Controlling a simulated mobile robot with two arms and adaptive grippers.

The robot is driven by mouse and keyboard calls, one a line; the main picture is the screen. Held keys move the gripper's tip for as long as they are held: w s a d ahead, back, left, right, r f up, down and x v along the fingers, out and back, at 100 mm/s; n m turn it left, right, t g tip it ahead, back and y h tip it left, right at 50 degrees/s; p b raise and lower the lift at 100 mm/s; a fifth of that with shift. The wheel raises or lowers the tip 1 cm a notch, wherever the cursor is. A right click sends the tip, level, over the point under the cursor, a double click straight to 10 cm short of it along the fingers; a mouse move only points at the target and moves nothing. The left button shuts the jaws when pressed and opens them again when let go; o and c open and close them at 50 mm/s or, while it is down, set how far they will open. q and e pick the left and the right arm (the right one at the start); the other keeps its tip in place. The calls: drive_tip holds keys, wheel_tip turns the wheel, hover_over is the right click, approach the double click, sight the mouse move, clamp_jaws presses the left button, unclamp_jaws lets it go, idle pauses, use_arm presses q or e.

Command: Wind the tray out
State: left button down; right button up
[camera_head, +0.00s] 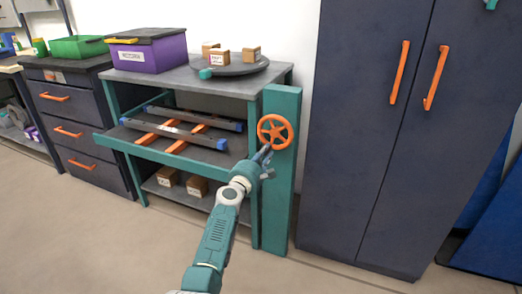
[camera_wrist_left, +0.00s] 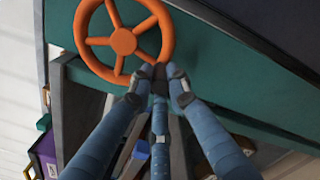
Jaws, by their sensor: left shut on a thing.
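The orange handwheel (camera_head: 275,132) is on the teal post at the right side of the workbench. In the left wrist view the spoked wheel (camera_wrist_left: 124,41) fills the upper middle. My left gripper (camera_head: 264,156) is at the wheel's lower left in the head view. In the wrist view its fingertips (camera_wrist_left: 160,76) are closed at the wheel's rim, around a small dark part there. The tray (camera_head: 172,156), with a teal front edge, sticks out of the bench under the top. It bears dark rails with blue ends and orange crossbars.
On the bench top are a purple bin (camera_head: 147,52) with a dark lid and a dark round plate (camera_head: 235,68) with small boxes. Boxes lie on the lower shelf (camera_head: 222,206). A dark cabinet (camera_head: 345,150) stands right of the post. The floor in front is clear.

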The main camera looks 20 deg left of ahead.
sight(275, 123)
use_arm(q)
drive_tip(key=d+n, duration=0.1)
drive_tip(key=n+p, duration=0.1)
drive_tip(key=n, duration=0.1)
drive_tip(key=shift+d+r, duration=0.1)
drive_tip(key=shift+d, duration=0.25)
drive_tip(key=shift+d+n, duration=0.25)
drive_tip(key=shift+n, duration=0.45)
use_arm(e)
drive_tip(key=x, duration=0.2)
drive_tip(key=s+x, duration=0.1)
drive_tip(key=x, duration=0.2)
drive_tip(key=shift+f, duration=0.3)
use_arm(q)
drive_tip(key=shift+r, duration=0.1)
drive_tip(key=c, duration=1.7)
unclamp_jaws()
drive_tip(key=shift+o, duration=0.2)
wheel_tip(275, 123, up, 9)
drive_tip(key=shift+f, duration=0.2)
drive_tip(key=shift+r, duration=0.6)
